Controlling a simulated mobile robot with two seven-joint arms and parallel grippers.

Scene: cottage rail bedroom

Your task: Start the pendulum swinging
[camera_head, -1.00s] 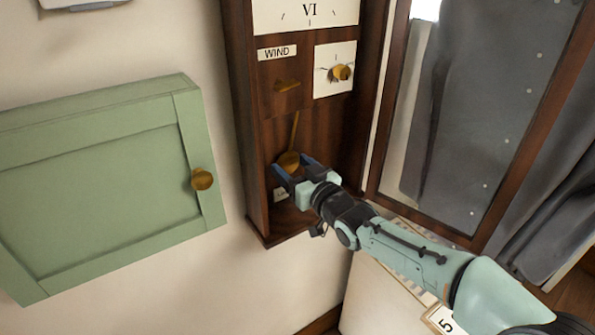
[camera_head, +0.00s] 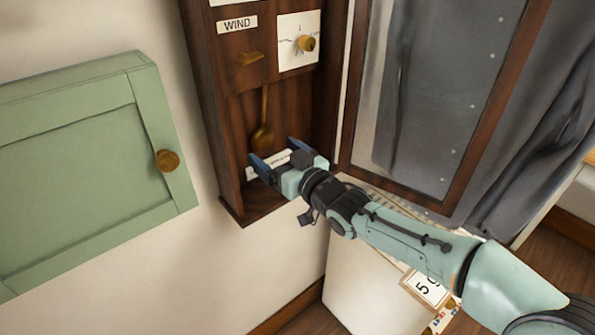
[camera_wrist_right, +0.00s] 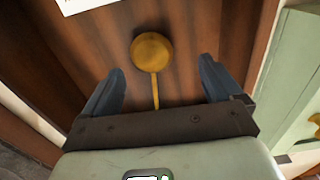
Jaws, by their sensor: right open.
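The pendulum (camera_head: 263,138) is a brass rod with a round bob, hanging inside the open dark wood clock case (camera_head: 213,120). It hangs nearly in line with the case. My right gripper (camera_head: 277,155) is open and empty, just below and in front of the bob in the head view. In the right wrist view the bob (camera_wrist_right: 152,50) lies near the tips of the open fingers (camera_wrist_right: 161,66), and its rod runs between them. I see no clear contact. My left gripper is not in view.
The open glazed door (camera_head: 430,100) stands right of the case. A green cabinet (camera_head: 80,180) hangs at left.

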